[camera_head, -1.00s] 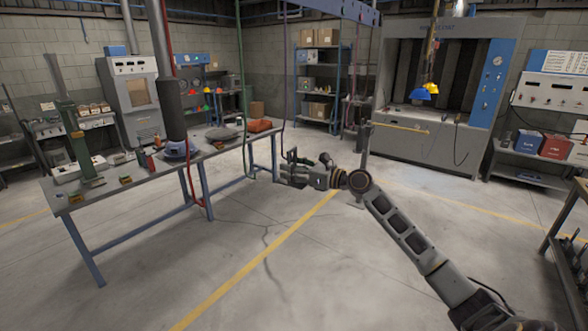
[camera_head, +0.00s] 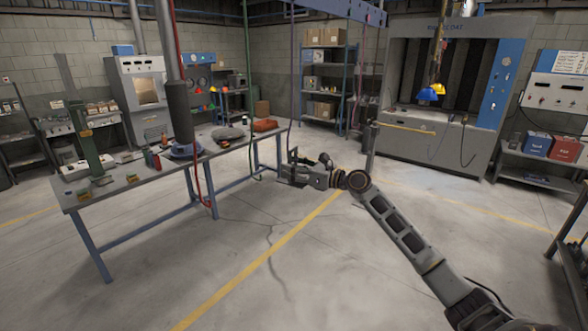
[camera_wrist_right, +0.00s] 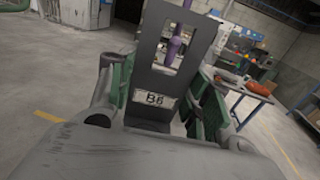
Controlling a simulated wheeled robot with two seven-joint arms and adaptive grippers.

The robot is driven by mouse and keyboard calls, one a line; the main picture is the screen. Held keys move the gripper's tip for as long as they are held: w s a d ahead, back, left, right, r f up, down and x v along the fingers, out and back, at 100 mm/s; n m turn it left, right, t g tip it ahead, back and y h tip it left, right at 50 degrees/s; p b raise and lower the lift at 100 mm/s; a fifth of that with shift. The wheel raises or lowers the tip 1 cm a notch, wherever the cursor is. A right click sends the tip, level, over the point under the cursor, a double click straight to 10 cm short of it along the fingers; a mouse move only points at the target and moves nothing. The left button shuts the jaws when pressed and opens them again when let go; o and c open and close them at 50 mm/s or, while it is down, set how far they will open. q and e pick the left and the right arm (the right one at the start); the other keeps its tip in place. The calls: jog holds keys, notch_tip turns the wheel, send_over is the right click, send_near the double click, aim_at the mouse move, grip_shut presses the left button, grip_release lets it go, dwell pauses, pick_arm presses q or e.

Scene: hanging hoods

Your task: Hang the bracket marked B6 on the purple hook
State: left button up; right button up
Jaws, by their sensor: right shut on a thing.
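The bracket (camera_wrist_right: 149,84) is a dark plate with a tall rectangular window and a label reading B6. My right gripper (camera_head: 299,172) is shut on its lower part, between green finger pads in the right wrist view. The purple hook (camera_wrist_right: 175,47) shows in the bracket's window in that view. I cannot tell whether it passes through the window or stands behind it. In the head view the hook's thin purple rod (camera_head: 291,70) hangs down to just above my right gripper, and the bracket is small and dark there. My left gripper is out of view.
A long workbench (camera_head: 110,190) with tools, a blue-based device and an orange item (camera_head: 265,125) stands left of my right arm. A blue overhead beam (camera_head: 345,9) crosses the top. Yellow and blue hoods (camera_head: 428,94) hang before a large booth. The floor between is clear.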

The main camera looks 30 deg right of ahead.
jog(key=shift+f, duration=1.25)
dwell(1.3)
jog(key=o, duration=1.4)
jog(key=shift+f, duration=0.15)
jog(key=shift+s+d, duration=0.1)
jog(key=shift+s, duration=0.1)
jog(key=shift+v, duration=5.85)
